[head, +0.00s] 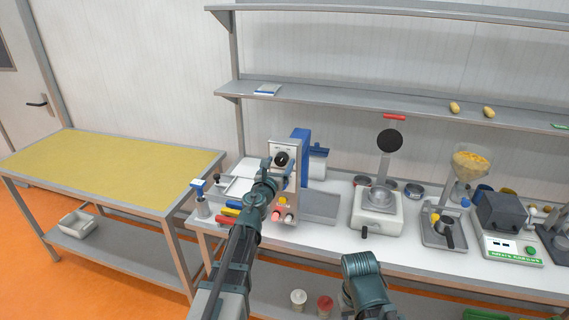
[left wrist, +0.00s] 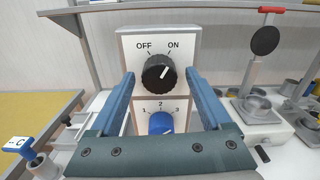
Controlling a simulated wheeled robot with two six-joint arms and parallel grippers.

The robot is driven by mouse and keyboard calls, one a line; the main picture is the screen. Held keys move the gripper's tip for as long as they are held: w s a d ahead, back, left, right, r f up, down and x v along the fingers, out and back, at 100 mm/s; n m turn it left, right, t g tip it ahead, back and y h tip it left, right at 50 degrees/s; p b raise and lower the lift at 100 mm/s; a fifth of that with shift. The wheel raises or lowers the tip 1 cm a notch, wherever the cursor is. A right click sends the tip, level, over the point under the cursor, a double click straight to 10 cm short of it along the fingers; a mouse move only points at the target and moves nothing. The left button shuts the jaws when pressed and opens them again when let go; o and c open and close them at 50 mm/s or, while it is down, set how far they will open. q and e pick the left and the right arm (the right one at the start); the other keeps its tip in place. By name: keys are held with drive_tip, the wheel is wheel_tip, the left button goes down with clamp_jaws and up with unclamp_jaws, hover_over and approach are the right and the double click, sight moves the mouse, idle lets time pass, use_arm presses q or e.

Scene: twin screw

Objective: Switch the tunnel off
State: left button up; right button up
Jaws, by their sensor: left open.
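The tunnel's white control box (head: 281,147) stands at the left part of the white bench, with a blue part behind it. In the left wrist view its panel (left wrist: 126,44) carries a black knob (left wrist: 159,73) under the words OFF and ON. The knob's white mark points up and right, toward ON. Below it is a blue knob (left wrist: 161,123) on a 1-2-3 scale. My left gripper (left wrist: 159,78) is open, facing the panel. Its fingers appear on either side of the black knob, with gaps; the depth is hard to judge. My right gripper is not in view; only part of that arm shows.
A press-like device with a black disc (head: 390,141) stands right of the box, then a hopper (head: 470,163) and a scale (head: 511,247). A blue-topped tool (head: 199,196) stands at the left. A yellow-topped table (head: 110,167) is clear. A shelf (head: 360,100) runs above.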

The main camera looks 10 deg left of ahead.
use_arm(q)
drive_tip(key=shift+a, duration=0.1)
clamp_jaws()
idle(0.4)
drive_tip(key=n, duration=0.5)
drive_tip(key=shift+n, duration=0.4)
drive_tip(key=n, duration=0.6)
idle(0.5)
unclamp_jaws()
